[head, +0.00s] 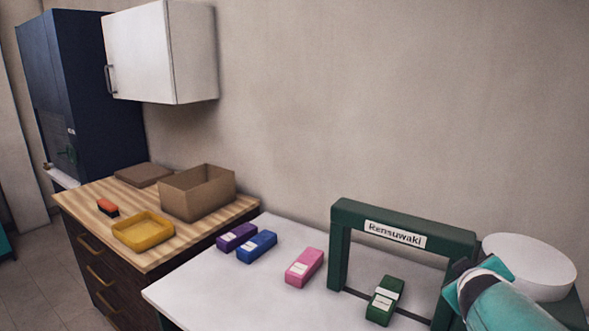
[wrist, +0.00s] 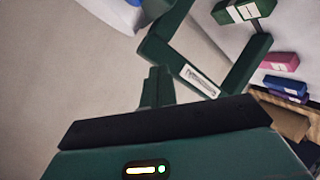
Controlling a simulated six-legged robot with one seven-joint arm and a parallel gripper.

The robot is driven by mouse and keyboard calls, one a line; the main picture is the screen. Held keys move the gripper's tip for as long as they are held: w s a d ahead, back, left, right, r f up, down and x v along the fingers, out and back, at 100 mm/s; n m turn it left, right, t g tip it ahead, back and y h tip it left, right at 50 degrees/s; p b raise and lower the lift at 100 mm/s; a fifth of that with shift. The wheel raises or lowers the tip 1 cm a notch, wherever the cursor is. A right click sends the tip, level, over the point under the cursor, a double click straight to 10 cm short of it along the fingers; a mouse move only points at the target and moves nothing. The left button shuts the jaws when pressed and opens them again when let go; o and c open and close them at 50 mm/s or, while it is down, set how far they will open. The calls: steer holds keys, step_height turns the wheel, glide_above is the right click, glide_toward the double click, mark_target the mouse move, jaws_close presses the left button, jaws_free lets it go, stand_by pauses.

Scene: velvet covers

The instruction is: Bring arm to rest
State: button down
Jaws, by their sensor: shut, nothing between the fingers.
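My gripper (wrist: 157,82) shows in the wrist view as short dark green fingers, shut with nothing between them. In the head view my teal arm reaches in from the lower right corner, and its end overlaps the right post of the dark green frame labelled "Rensuwaki" (head: 397,233). The fingertips are not clear there. In the wrist view the frame (wrist: 200,80) appears tilted beyond the fingers. I cannot tell how far apart they are. A green box with a white label (head: 385,300) lies at the frame's opening, away from my gripper.
A pink box (head: 305,268), a blue box (head: 257,247) and a purple box (head: 237,236) lie on the white table (head: 215,290). A round white object (head: 530,262) stands behind my arm. Left, a wooden counter holds a yellow tray (head: 143,232) and a cardboard box (head: 190,200).

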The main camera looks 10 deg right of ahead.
steer(key=s+a+f+m+g+y, duration=0.1)
steer(key=s+a, duration=0.3)
steer(key=a, duration=0.4)
steer(key=s+a+f+m+g+y, duration=0.1)
steer(key=s+a+f+g+y, duration=0.1)
steer(key=a, duration=0.6)
steer(key=s+a+f+m+g+y, duration=0.1)
steer(key=s+a+y, duration=0.3)
steer(key=s+a, duration=0.3)
steer(key=shift+a+f+g, duration=0.35)
steer(key=shift+a+g, duration=0.05)
steer(key=shift+a, duration=0.3)
